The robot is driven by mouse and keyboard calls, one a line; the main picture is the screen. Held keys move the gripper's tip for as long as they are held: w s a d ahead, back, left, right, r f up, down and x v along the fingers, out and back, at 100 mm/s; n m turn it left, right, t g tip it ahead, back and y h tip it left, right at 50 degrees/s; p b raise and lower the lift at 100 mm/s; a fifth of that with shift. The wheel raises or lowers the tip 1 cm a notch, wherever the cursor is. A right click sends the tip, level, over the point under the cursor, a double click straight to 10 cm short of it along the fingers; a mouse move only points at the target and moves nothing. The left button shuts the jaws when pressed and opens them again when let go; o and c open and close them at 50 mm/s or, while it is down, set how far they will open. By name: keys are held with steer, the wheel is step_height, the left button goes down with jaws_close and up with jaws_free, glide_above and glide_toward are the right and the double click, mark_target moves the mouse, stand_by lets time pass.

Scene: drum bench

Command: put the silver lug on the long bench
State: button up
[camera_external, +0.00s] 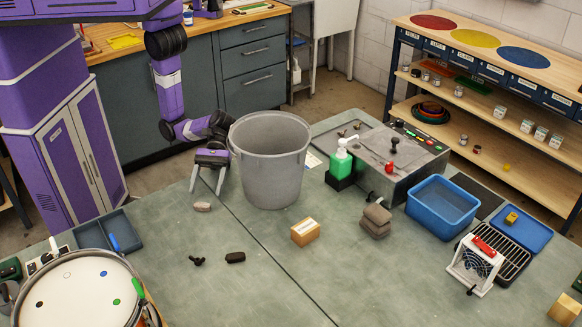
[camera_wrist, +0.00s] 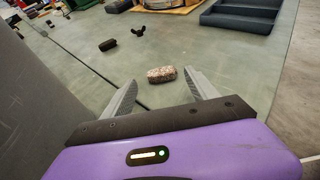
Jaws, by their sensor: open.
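I cannot pick out a clear silver lug. A small speckled grey-pink block (camera_external: 202,206) lies on the grey-green bench top (camera_external: 170,225) close by my gripper. It also shows in the wrist view (camera_wrist: 161,75), between and beyond my fingertips. My gripper (camera_external: 207,190) is open and empty, fingers pointing down, just left of the grey bin. The fingers show in the wrist view (camera_wrist: 160,84) well apart, with the block not between them in a grip. Which surface is the long bench is not marked; a wood-topped bench (camera_external: 482,42) with coloured discs stands at back right.
The tall grey bin (camera_external: 270,165) stands right beside my gripper. A black wing-shaped piece (camera_external: 198,261) and a dark block (camera_external: 235,257) lie nearer the front. A drum (camera_external: 75,292) and blue-grey tray (camera_external: 108,238) are at left. The bench middle is mostly clear.

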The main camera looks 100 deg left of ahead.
steer(key=v, duration=0.7)
steer(key=shift+a+r+p, duration=0.15)
steer(key=shift+a+p, duration=0.2)
steer(key=shift+p, duration=0.05)
